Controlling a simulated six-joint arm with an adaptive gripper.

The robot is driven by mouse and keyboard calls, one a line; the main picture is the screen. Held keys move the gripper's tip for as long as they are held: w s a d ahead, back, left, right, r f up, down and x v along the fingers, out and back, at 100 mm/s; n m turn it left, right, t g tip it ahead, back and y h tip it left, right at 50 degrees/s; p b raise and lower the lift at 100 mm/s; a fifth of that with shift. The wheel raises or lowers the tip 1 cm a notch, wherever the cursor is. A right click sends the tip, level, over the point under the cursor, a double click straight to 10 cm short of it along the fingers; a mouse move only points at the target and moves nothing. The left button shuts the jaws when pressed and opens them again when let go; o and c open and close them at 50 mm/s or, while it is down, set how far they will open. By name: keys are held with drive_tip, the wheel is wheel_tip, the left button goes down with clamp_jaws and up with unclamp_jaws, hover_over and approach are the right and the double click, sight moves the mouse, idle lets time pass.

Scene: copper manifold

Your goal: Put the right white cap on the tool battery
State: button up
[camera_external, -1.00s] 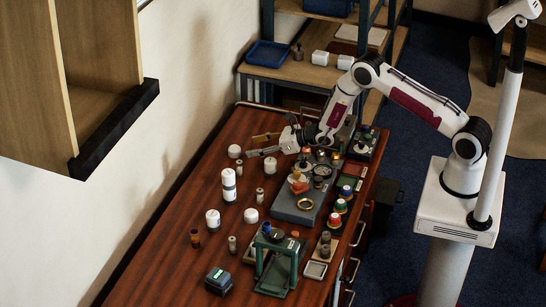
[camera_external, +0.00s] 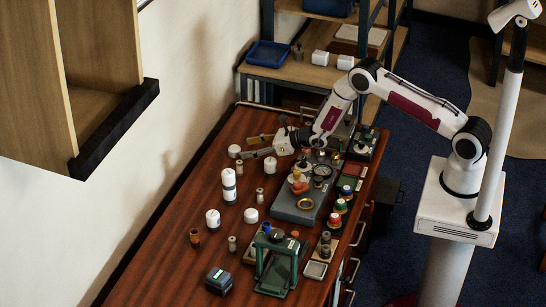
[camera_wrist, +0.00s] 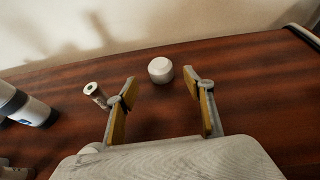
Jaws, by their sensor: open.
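Three white caps show in the external view: a far-left cap (camera_external: 234,151), one beside my gripper (camera_external: 270,165), and one in the middle of the table (camera_external: 251,215). My gripper (camera_external: 250,146) is open and low over the far end, fingers pointing at the far-left cap. In the wrist view a round white cap (camera_wrist: 160,70) lies just beyond and between the open fingertips (camera_wrist: 160,80), untouched. A dark block with a greenish top, which looks like the tool battery (camera_external: 219,280), sits at the near end of the table; it is not in the wrist view.
A small grey cylinder (camera_wrist: 95,92) stands close to the left finger. A white bottle (camera_wrist: 25,107) is farther left. A grey tray (camera_external: 292,207) with parts and a green stand (camera_external: 278,268) crowd the table's right side. Bare wood lies right of the cap in the wrist view.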

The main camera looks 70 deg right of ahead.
sight(240, 149)
drive_tip(key=shift+w+f, duration=0.1)
drive_tip(key=shift+w, duration=0.1)
idle(0.3)
drive_tip(key=shift+x, duration=2.45)
drive_tip(key=c, duration=1)
